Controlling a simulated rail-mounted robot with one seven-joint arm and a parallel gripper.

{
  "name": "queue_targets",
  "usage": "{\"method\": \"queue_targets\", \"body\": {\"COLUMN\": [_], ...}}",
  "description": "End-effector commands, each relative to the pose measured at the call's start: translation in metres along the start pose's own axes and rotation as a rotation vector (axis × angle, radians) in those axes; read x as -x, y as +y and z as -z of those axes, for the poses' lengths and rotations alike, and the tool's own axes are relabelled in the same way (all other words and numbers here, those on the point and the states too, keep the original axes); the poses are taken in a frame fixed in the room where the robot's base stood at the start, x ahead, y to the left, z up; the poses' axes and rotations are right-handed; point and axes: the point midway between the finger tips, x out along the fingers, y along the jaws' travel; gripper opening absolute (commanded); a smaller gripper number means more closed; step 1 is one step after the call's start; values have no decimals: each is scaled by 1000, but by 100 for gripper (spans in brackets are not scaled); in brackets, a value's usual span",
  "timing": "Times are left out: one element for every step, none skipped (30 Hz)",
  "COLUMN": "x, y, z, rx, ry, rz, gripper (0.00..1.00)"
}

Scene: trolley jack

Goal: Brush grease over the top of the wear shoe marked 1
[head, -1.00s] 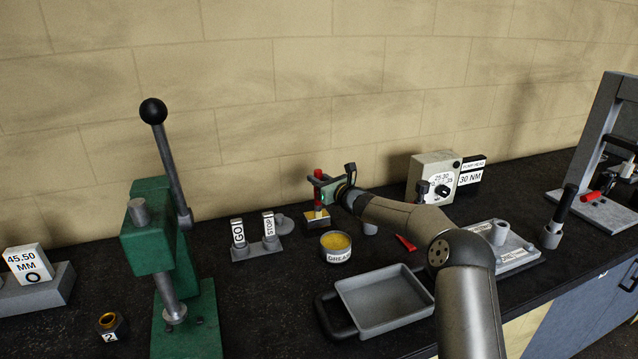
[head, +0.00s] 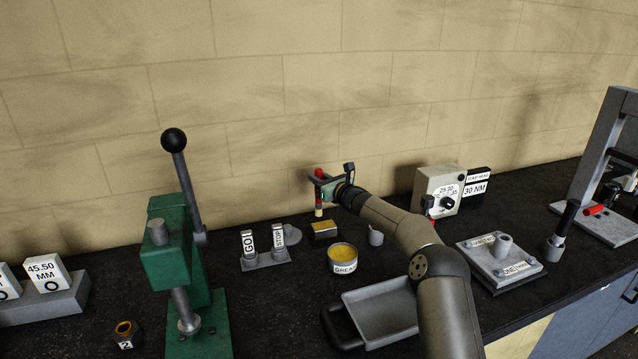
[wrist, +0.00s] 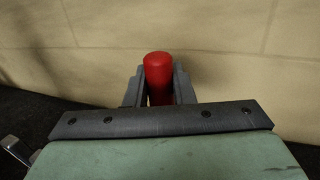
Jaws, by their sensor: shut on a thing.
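My gripper (head: 321,181) is shut on the red handle of a brush (head: 318,199). The brush hangs upright with its pale yellow tip down, in the air, a little above and left of a small block. That block (head: 325,234) has a yellow top and dark sides and sits on the bench; I take it for the wear shoe, but no number on it is readable. The open grease tin (head: 344,268), full of yellow grease, stands just in front of the block. In the wrist view the red handle (wrist: 158,72) stands between my two fingers.
Left of the block are GO and STOP plates (head: 264,257) on a stand and a green press (head: 180,270). A small grey cup (head: 376,237) stands right. A grey tray (head: 380,312) lies in front, partly behind my arm. The wall is close behind.

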Motion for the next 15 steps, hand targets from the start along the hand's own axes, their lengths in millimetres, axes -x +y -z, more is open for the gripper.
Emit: {"method": "queue_targets", "body": {"x": [0,0,0,0,0,0,0,0,0,0,0,0,0,0,0], "y": [0,0,0,0,0,0,0,0,0,0,0,0,0,0,-1], "z": [-6,-9,-13,-16,-19,-22,-25,-27,-30,-33,-35,-39,-41,-43,-45], "rx": [1,0,2,3,2,1,1,2,2,2,2,1,1,1,2], "ry": [-2,-2,-2,-2,-2,-2,-2,-2,-1,-1,-1,-1,-1,-1,-1], "rz": [0,0,0,0,0,0,1,1,1,1,1,1,1,1,1], "gripper": [0,0,0,0,0,0,0,0,0,0,0,0,0,0,0]}}
